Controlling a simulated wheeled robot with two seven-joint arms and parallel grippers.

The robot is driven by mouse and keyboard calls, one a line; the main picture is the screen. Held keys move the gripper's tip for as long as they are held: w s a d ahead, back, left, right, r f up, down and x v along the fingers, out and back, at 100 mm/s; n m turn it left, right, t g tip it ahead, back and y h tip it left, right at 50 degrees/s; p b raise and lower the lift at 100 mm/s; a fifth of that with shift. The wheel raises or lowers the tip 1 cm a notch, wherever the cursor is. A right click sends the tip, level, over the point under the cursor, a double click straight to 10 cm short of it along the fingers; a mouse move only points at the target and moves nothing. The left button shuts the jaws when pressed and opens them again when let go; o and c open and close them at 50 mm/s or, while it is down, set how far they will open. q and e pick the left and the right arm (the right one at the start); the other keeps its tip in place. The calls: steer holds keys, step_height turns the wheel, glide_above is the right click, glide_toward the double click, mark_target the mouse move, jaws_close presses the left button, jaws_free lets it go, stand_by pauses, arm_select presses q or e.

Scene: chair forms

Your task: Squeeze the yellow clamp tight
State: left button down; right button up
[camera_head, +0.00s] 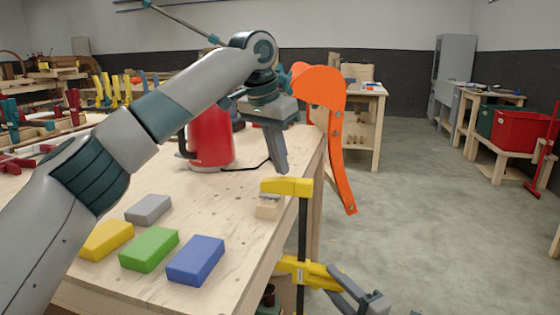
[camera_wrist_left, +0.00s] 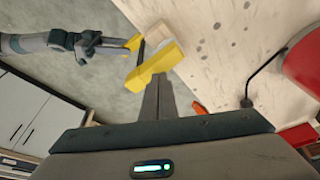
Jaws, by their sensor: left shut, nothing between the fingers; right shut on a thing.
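The yellow clamp (camera_head: 288,187) sits at the table's right edge. Its upper jaw lies over a small wooden block (camera_head: 268,208), its dark bar runs down beside the edge, and its yellow lower part (camera_head: 312,272) is below the tabletop. My left gripper (camera_head: 283,170) is shut and empty, pointing down with its tips just above or against the upper jaw; I cannot tell if they touch. The left wrist view shows the tips (camera_wrist_left: 157,82) at the upper jaw (camera_wrist_left: 155,65). My right gripper (camera_head: 343,284) is shut on the clamp's lower yellow part, also seen in the left wrist view (camera_wrist_left: 122,46).
On the wooden table (camera_head: 225,262) lie yellow (camera_head: 106,240), green (camera_head: 149,249), blue (camera_head: 196,261) and grey (camera_head: 148,209) blocks. A red kettle-like vessel (camera_head: 211,140) stands behind. A curved orange piece (camera_head: 337,150) hangs by the right edge.

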steer(key=shift+f, duration=0.5)
stand_by(2.7)
arm_select(q)
steer(key=shift+w+a, duration=0.1)
steer(key=shift+a, duration=0.15)
steer(key=shift+f, duration=1.1)
stand_by(1.5)
